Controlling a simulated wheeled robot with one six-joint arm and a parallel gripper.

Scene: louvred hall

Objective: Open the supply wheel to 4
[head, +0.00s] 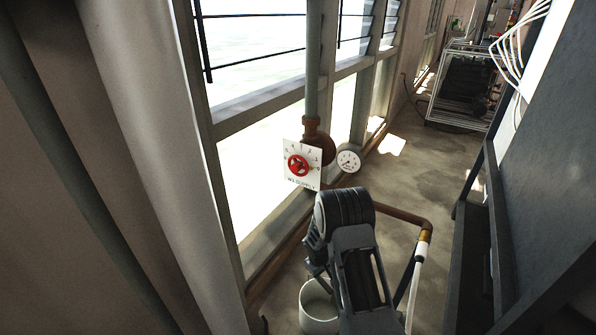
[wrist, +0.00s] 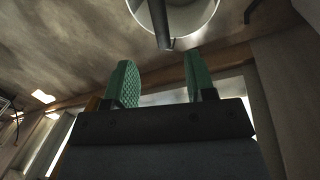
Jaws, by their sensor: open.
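The red supply wheel (head: 298,165) sits on a square white plate (head: 290,178) with numbers around it and lettering below. The plate is fixed at the rusty pipe fitting by the windows. The numbers and the wheel's pointer are too small to read surely. My gripper (wrist: 162,80) shows in the wrist view with two green padded fingers apart and nothing between them. In the head view my arm stands in front of and below the wheel, and the fingers cannot be made out. The wheel is not in the wrist view.
A round white gauge (head: 348,161) is right of the wheel. A rusty pipe (head: 400,215) bends down to a white hose. A white bucket (head: 318,312) stands on the floor, its rim also in the wrist view (wrist: 213,22).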

